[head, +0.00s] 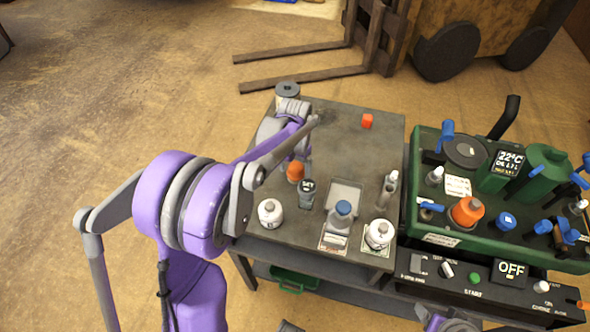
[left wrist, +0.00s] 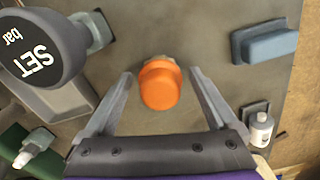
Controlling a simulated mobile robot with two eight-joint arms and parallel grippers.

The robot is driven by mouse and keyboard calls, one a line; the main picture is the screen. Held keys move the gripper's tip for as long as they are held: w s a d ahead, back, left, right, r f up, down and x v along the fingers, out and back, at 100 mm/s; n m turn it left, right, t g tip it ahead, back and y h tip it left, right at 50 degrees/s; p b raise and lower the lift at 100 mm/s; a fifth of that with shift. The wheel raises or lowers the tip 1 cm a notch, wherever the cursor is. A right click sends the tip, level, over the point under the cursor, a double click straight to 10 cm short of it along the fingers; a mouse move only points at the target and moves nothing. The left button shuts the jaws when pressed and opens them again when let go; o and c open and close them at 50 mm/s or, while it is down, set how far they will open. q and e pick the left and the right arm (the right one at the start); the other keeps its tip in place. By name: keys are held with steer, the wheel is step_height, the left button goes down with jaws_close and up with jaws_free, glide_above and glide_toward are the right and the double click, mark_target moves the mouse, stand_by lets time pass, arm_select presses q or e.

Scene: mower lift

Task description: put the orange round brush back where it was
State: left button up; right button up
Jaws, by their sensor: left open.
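The orange round brush (head: 295,171) shows as an orange rounded top near the left end of the dark workbench (head: 340,116). In the left wrist view the orange top (left wrist: 160,88) lies between the two fingers of my left gripper (left wrist: 162,74). The fingers are spread, with a gap on each side of it. In the head view my left arm and wrist partly cover this spot. The lower part of the brush is mostly hidden, so I cannot tell what it stands on. My right gripper is not clearly in view.
A dark SET bar gauge (left wrist: 38,48) stands close by. White bottles (head: 270,213) and a blue-topped holder (head: 342,214) line the bench front. A green control panel (head: 425,190) stands right. The bench's back middle is clear.

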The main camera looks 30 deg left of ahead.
mark_target(295, 168)
arm_select(q)
step_height(295, 168, up, 12)
steer(key=p, duration=0.1)
steer(key=s+d+f+t, duration=0.2)
steer(key=s+d, duration=0.3)
steer(key=s, duration=0.5)
steer(key=s+d+f+t, duration=0.3)
steer(key=s+d, duration=0.2)
steer(key=s, duration=0.6)
steer(key=shift+s+d+f, duration=0.2)
